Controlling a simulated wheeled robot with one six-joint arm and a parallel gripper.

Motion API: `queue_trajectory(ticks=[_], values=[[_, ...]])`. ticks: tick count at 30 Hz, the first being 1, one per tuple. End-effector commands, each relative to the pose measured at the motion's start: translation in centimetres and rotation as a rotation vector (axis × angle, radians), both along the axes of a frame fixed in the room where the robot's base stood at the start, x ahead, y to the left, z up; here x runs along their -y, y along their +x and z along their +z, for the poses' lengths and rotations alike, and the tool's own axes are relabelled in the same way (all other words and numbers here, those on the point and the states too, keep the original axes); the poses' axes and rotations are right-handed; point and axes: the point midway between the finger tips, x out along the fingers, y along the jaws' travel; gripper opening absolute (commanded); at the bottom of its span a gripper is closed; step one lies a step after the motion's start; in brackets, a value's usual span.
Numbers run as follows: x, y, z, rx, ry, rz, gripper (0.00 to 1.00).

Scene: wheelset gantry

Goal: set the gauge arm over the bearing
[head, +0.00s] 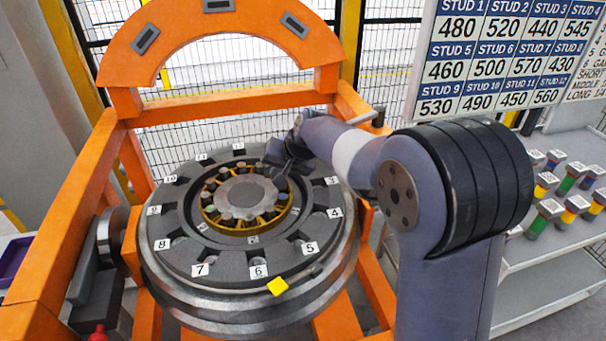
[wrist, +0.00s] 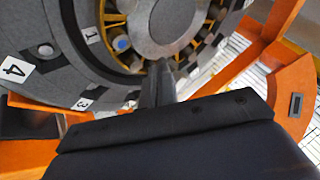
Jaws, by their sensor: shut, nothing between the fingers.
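The bearing (head: 211,215) is a ring with a yellow cage and grey rollers around a grey round hub (head: 246,193), in the middle of the numbered wheel disc (head: 185,255). Part of the bearing also shows at the top of the wrist view (wrist: 117,30). My gripper (head: 284,178) is shut and empty over the right rear of the bearing. Its fingers (wrist: 158,78) point at the hub's edge.
An orange gantry frame (head: 120,62) with an arch surrounds the disc. A grey shelf (head: 550,262) at the right holds several studs with coloured bands. A stud number board (head: 505,60) hangs above it. A mesh fence (head: 385,50) stands behind.

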Motion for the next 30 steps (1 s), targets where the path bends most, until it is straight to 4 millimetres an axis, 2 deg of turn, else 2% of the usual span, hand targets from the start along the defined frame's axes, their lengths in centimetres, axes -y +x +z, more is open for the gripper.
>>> queue_trajectory(ticks=[9, 15, 21, 30], values=[[0.1, -3.6, 4.9, 0.006, 0.002, 0.002, 0.0], [0.3, -5.3, 7.1, 0.002, 0.002, 0.001, 0.0], [0.3, -5.9, 8.0, 0.001, 0.0, 0.0, 0.0], [0.3, -5.9, 7.9, 0.0, 0.0, -0.001, 0.0]])
